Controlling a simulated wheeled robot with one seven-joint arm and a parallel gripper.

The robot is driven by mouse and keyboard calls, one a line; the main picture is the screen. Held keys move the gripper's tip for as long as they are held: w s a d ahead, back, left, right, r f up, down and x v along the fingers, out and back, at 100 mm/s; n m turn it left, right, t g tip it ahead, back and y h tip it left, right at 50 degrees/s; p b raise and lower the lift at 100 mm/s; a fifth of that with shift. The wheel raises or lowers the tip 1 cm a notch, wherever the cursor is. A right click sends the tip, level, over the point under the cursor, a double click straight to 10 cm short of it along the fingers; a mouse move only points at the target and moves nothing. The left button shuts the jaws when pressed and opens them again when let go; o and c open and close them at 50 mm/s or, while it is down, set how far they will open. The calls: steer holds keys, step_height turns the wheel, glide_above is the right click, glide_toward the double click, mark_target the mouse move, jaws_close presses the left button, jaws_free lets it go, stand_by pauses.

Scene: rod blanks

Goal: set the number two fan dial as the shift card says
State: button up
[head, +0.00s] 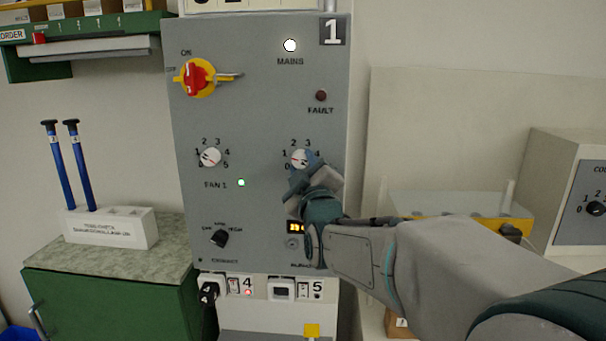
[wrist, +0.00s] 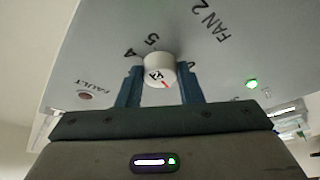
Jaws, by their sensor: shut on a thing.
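The number two fan dial (head: 299,157) is a white round knob on the grey panel, with numbers around it. It also shows in the wrist view (wrist: 159,68), beside the label FAN 2. My gripper (head: 306,168) is at the dial in the head view and covers its lower right side and label. In the wrist view my gripper (wrist: 161,85) has its two blue fingers on either side of the knob, shut on it. A red line on the knob's face points to the lower right there. I cannot pick out the shift card or read it.
The panel (head: 260,130) also carries a red and yellow mains switch (head: 196,77), a fan 1 dial (head: 210,157) and an exhaust knob (head: 220,238). A white holder (head: 110,228) with two blue rods stands on the green cabinet at left.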

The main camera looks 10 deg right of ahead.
steer(key=shift+n, duration=0.3)
steer(key=o, duration=1)
steer(key=shift+c, duration=0.2)
